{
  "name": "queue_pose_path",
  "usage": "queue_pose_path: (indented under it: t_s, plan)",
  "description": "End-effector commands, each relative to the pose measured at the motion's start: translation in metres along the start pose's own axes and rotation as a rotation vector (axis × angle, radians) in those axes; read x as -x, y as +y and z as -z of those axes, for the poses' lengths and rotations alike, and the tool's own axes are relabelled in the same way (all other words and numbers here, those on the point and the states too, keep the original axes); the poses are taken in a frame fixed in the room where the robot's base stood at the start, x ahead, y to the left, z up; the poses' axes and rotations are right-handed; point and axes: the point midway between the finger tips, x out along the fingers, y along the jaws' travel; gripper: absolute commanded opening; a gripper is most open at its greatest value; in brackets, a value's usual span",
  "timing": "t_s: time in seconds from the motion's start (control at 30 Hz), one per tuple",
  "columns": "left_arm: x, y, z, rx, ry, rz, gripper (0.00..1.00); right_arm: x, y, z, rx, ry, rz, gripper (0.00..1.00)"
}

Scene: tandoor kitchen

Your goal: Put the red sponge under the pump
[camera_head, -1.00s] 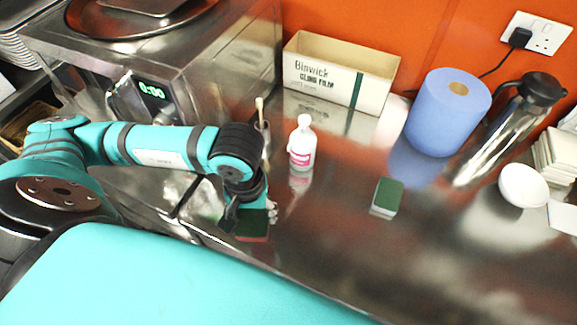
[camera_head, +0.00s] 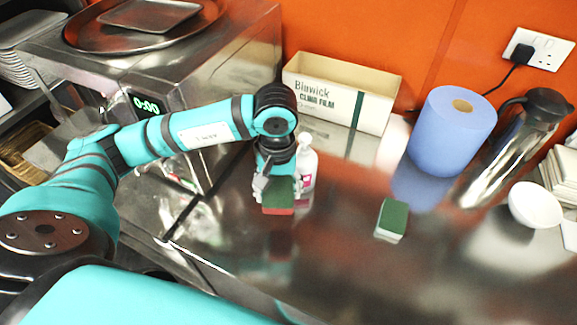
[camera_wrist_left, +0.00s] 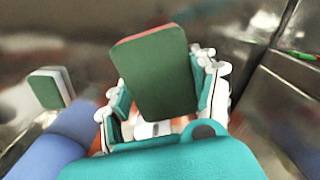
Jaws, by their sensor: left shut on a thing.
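The red sponge (camera_head: 278,211), with a green top and red side, is held between the fingers of my left gripper (camera_head: 278,187), over the steel counter. It also shows in the left wrist view (camera_wrist_left: 155,75), green face towards the camera, between both fingers of the left gripper (camera_wrist_left: 160,95). A white bottle with a pink label (camera_head: 307,168) stands just right of and behind the gripper, partly hidden by it. A steel flask with a black top (camera_head: 500,145) stands at the far right. Which of these is the pump I cannot tell for sure. My right gripper is not in view.
A green and white sponge (camera_head: 391,220) lies on the counter to the right. A cling film box (camera_head: 342,92), a blue paper roll (camera_head: 450,132) and a white bowl (camera_head: 534,204) stand along the back and right. A steel oven (camera_head: 225,100) is at the left. The front counter is clear.

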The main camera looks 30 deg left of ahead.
Motion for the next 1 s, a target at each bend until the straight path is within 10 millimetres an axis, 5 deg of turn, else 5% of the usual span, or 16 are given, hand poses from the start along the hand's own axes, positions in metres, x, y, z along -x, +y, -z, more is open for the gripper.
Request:
queue_pose_path:
  t_s: [0.4, 1.0]
  plan:
    - [0.003, 0.020, 0.047, 0.000, -0.002, 0.001, 0.50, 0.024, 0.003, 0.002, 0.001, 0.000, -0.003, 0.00]
    - [-0.009, 0.018, 0.045, -0.002, 0.001, 0.001, 0.50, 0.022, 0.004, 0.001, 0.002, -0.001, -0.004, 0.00]
